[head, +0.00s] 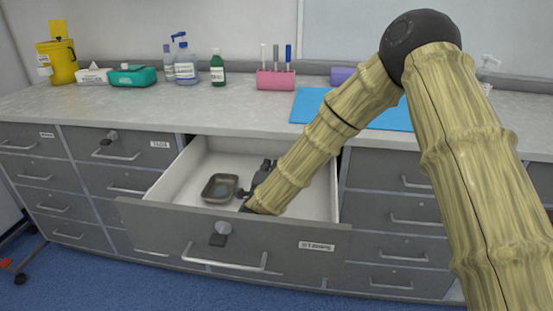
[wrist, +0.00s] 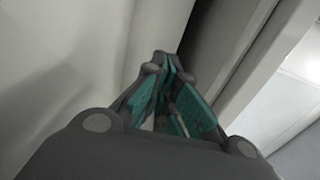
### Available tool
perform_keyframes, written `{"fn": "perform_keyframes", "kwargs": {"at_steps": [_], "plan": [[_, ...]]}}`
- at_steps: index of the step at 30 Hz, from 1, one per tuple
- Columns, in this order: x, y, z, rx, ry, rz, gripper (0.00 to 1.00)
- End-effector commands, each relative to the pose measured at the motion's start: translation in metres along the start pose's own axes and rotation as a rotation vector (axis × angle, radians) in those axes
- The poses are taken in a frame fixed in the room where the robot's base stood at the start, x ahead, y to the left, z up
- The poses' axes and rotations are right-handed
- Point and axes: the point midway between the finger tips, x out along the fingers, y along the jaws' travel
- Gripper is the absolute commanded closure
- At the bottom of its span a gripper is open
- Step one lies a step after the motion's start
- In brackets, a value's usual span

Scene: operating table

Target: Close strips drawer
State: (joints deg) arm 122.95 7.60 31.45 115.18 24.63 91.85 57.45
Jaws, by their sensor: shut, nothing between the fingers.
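The strips drawer (head: 276,248) is pulled out, with a grey front, a silver bar handle (head: 225,258) and a label that reads as "STRIPS" (head: 317,246). Its white inside is visible. My gripper (head: 264,172) is over or inside the open drawer, toward its back, partly hidden by my arm. In the wrist view my gripper (wrist: 168,68) is shut and empty, with its fingertips together near a pale wall and a dark gap. I cannot tell whether it touches the drawer.
A small dark tray (head: 220,187) lies in the drawer, left of my gripper. A grey knob-like piece (head: 220,233) is on the drawer front. Bottles (head: 186,66), a pink pen holder (head: 276,79) and a blue mat (head: 312,105) are on the countertop (head: 130,107) above.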

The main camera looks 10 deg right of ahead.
Motion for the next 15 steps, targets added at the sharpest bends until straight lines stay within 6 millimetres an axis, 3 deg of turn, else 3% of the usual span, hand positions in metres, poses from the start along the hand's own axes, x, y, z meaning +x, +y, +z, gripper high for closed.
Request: {"fn": "perform_keyframes", "kwargs": {"at_steps": [15], "plan": [[0.077, 0.0, 0.0, 0.002, 0.0, -0.002, 1.0]]}}
